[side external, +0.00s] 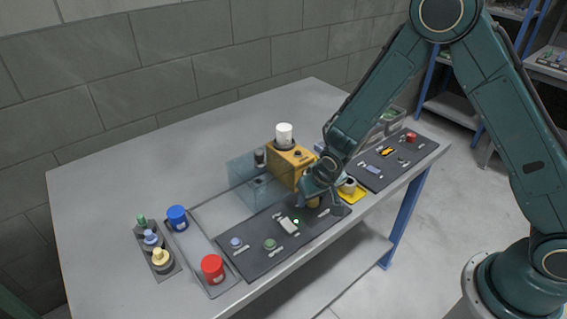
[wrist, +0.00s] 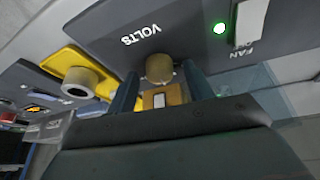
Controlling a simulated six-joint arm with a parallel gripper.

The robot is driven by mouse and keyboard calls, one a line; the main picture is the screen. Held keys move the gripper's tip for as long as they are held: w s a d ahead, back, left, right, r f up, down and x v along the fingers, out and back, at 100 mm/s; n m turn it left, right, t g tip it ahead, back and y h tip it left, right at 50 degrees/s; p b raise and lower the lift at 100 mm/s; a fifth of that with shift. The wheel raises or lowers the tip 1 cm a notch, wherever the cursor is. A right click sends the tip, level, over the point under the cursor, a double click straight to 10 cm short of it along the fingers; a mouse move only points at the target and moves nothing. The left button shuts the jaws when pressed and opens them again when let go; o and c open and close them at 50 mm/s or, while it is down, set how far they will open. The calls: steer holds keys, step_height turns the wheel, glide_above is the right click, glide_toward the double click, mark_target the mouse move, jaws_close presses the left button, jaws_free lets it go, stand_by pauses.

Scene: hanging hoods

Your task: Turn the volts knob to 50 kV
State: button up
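The volts knob (wrist: 159,68) is a short tan-yellow cylinder on a dark panel (wrist: 105,25), beside the VOLTS label (wrist: 141,35), which appears upside down in the wrist view. In the side view the knob (side external: 313,202) is partly hidden by my gripper (side external: 322,200). In the wrist view my gripper (wrist: 161,72) has one finger on each side of the knob, with a visible gap to each finger. It looks open and not clamped on the knob. The knob's pointer and any kV scale marks cannot be read.
The same panel carries a lit green lamp (wrist: 219,28) and a white fan switch (wrist: 250,20). An orange box (side external: 288,163) with a white cylinder (side external: 284,134) and a clear enclosure (side external: 250,180) stand behind. A yellow plate (side external: 353,194) lies to the right; a tray (side external: 213,291) sits left.

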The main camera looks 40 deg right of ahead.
steer(key=shift+r, duration=0.1)
steer(key=v, duration=1.3)
steer(key=shift+r, duration=0.3)
steer(key=shift+s, duration=0.1)
stand_by(0.4)
steer(key=s+d+r+y, duration=0.1)
steer(key=s+d+r, duration=0.4)
steer(key=s+r, duration=0.55)
steer(key=s+d+r+n, duration=0.1)
steer(key=s+r, duration=0.2)
steer(key=s, duration=0.2)
steer(key=s+d+r+n+t, duration=0.1)
steer(key=s+r, duration=0.2)
steer(key=s, duration=0.3)
steer(key=shift+d, duration=0.25)
steer(key=shift+r, duration=0.1)
